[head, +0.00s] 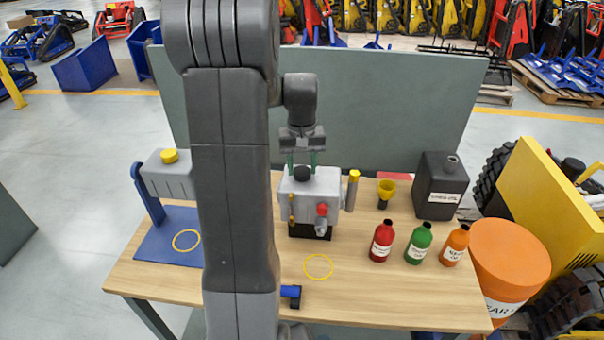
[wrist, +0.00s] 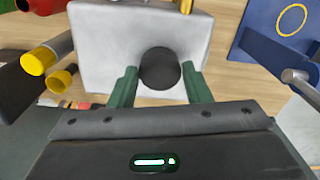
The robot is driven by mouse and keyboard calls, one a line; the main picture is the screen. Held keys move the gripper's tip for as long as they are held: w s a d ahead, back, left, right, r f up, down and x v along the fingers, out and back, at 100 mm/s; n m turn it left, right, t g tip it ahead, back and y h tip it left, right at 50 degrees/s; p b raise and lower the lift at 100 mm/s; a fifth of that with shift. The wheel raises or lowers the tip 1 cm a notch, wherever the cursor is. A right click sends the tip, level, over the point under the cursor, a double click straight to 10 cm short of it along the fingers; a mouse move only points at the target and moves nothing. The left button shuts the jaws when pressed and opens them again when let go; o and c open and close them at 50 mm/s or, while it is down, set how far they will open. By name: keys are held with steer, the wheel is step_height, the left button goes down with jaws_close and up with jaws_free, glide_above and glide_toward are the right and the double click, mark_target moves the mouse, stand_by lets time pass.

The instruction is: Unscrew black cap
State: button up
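The black cap (head: 302,173) sits on top of the grey box-shaped unit (head: 325,184) in the middle of the table. In the wrist view the round cap (wrist: 160,68) shows from above on the pale top of the unit (wrist: 105,40). My gripper (head: 302,164) points down over the cap with its green fingers apart. In the wrist view my gripper (wrist: 160,72) has one fingertip on each side of the cap. I cannot tell whether the fingertips touch the cap or how far down its sides they reach.
A yellow-capped cylinder (head: 352,190) and a yellow funnel (head: 386,193) stand right of the unit. Red (head: 381,242), green (head: 419,244) and orange (head: 454,246) bottles and a black canister (head: 440,187) stand further right. A blue stand (head: 172,240) is left. A grey panel (head: 390,105) rises behind.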

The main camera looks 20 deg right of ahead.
steer(key=shift+c, duration=0.3)
steer(key=shift+r+n, duration=0.2)
steer(key=shift+n, duration=1.3)
steer(key=shift+r, duration=0.15)
steer(key=shift+r, duration=1.25)
